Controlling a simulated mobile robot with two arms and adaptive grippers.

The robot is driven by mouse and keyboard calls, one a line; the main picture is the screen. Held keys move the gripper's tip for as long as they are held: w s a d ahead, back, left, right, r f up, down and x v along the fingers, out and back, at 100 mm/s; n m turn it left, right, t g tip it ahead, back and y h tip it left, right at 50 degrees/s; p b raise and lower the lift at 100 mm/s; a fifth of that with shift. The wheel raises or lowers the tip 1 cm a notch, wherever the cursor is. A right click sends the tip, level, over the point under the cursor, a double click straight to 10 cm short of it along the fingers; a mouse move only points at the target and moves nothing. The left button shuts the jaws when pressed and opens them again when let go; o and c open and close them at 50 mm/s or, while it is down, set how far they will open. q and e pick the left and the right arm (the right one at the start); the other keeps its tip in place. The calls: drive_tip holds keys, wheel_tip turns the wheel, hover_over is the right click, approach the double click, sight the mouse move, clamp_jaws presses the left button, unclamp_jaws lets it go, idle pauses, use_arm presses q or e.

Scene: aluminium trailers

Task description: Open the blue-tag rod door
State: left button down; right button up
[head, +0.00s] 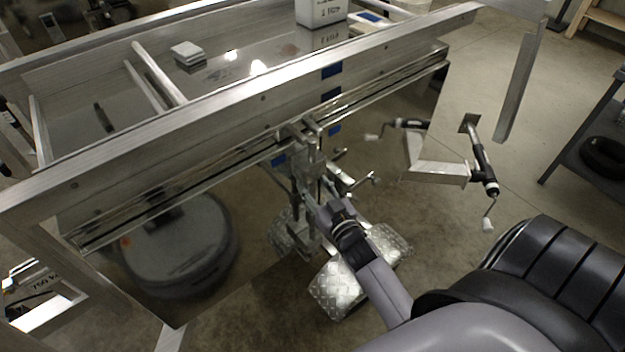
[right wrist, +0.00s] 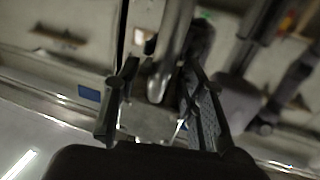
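The aluminium trailer has a shiny lower side door (head: 165,245), with small blue tags (head: 278,160) along its upper edge. My right gripper (head: 307,165) is at this edge near the middle, in front of metal latch parts (head: 305,130). In the right wrist view its two dark fingers (right wrist: 160,112) are spread apart. A grey metal rod (right wrist: 172,55) shows between them; I cannot tell whether they touch it. A blue tag (right wrist: 88,93) shows left of the fingers. My left gripper is not in view.
A white box (head: 320,12) and a small light stack (head: 188,52) are on the trailer bed. Crank handles (head: 480,165) stand out at the right, and tread-plate metal pieces (head: 338,288) lie below my arm. A dark shelf (head: 590,130) is at far right, with open floor before it.

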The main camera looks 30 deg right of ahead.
drive_tip(key=shift+w, duration=0.35)
drive_tip(key=shift+c, duration=0.3)
clamp_jaws()
idle(0.5)
